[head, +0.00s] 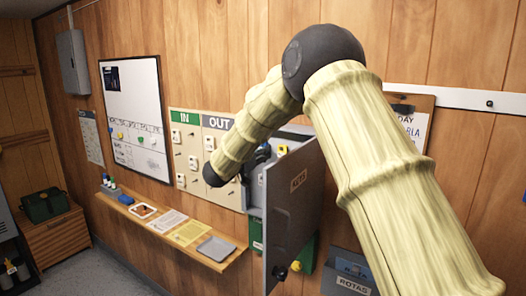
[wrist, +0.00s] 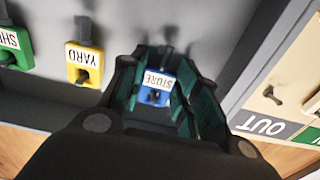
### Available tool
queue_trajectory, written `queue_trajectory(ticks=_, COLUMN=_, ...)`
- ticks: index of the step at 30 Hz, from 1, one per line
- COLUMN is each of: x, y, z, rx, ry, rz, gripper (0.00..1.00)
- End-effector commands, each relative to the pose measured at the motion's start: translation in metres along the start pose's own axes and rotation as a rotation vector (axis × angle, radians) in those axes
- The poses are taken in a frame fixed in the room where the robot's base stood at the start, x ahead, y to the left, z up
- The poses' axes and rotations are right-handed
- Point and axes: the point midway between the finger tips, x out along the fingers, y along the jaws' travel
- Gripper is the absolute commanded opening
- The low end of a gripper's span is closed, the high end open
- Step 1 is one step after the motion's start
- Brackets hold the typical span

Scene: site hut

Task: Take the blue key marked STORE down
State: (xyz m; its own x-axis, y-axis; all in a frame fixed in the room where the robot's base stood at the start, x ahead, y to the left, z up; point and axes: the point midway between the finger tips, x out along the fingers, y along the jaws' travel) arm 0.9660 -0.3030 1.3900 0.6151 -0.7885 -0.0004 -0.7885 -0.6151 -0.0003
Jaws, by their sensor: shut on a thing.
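The blue key marked STORE (wrist: 157,88) hangs in the grey key cabinet (wrist: 40,98), its label upside down in the wrist view. My gripper (wrist: 162,62) is around it, with a finger on each side, shut on the blue key. A grey hook or key shank shows just beyond its top. Whether the key is still on its hook I cannot tell. In the head view my arm hides most of the cabinet's inside, and the cabinet door (head: 293,215), marked KEYS, stands open.
A yellow YARD key (wrist: 84,64) and a green key (wrist: 14,48) hang beside the blue one. The IN/OUT board (head: 188,150) is left of the cabinet. A wooden shelf (head: 120,206) with a grey tray (head: 216,248) runs below. The open door juts into the room.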

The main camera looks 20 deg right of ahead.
Motion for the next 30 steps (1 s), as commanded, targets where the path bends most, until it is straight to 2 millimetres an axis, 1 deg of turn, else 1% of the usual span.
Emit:
queue_trajectory(ticks=14, x=-0.001, y=0.000, z=-0.002, rx=0.000, ry=0.000, rz=0.000, gripper=0.14)
queue_trajectory(ticks=30, x=-0.021, y=0.000, z=-0.002, rx=0.000, ry=0.001, rz=-0.001, gripper=0.14)
